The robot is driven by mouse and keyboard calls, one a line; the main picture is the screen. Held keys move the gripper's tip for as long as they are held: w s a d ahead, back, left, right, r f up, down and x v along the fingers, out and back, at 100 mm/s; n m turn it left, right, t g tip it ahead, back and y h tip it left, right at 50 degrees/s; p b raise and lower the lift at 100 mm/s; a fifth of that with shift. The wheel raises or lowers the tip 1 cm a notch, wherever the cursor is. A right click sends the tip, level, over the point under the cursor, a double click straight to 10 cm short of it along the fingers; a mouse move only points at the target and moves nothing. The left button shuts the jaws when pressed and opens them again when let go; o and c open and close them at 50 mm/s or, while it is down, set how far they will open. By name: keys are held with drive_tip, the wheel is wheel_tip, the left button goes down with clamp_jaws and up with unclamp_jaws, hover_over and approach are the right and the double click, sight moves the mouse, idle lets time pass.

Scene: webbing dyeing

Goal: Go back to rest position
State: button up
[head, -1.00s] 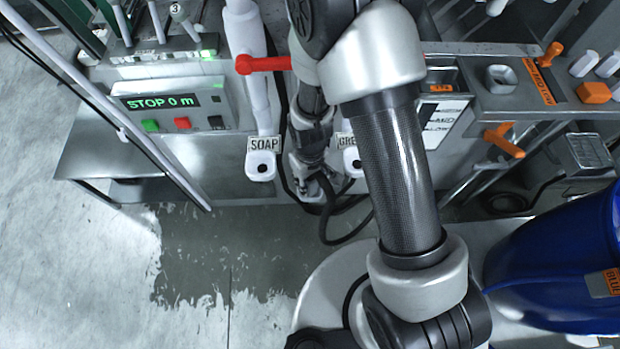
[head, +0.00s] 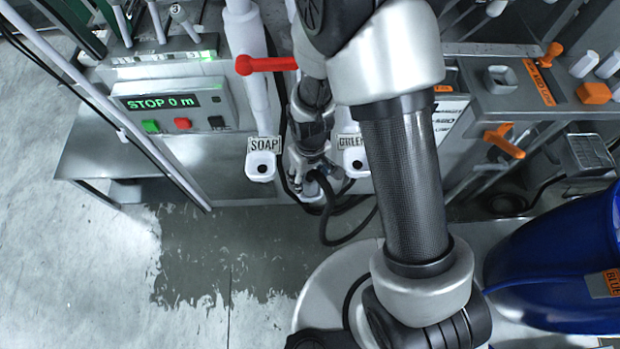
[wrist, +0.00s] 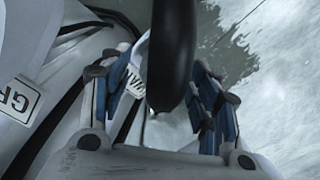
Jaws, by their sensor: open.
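My gripper (head: 308,170) hangs low in front of the machine, between the SOAP sign (head: 263,144) and the GREEN sign (head: 351,142), partly hidden by my arm in the head view. In the wrist view my gripper (wrist: 160,88) has its blue-padded fingers spread apart. A dark, rounded rod or hose passes between the fingers in that view; I cannot tell whether it touches them. No grasped object is visible.
White spouts stand under the SOAP (head: 261,167) and GREEN (head: 355,163) signs. A red lever (head: 265,65) sticks out above. The control panel (head: 172,104) reads "STOP 0 m". A blue container (head: 560,260) stands at right. The floor (head: 90,270) at left is clear, partly wet.

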wheel_tip(320, 180, up, 9)
idle(0.3)
drive_tip(key=shift+r, duration=0.15)
drive_tip(key=s+d+r+m+t, duration=0.1)
drive_tip(key=s+d+r+m, duration=0.1)
drive_tip(key=r, duration=0.5)
drive_tip(key=s+d+r+m+t, duration=0.1)
drive_tip(key=s+d+r+t, duration=0.1)
drive_tip(key=s+d+r, duration=0.3)
drive_tip(key=s+d+r+m+t, duration=0.1)
drive_tip(key=s+d+r, duration=0.3)
drive_tip(key=r, duration=0.7)
drive_tip(key=s+m, duration=0.1)
drive_tip(key=s, duration=0.1)
drive_tip(key=shift+s+m+t, duration=0.3)
drive_tip(key=shift+o, duration=0.3)
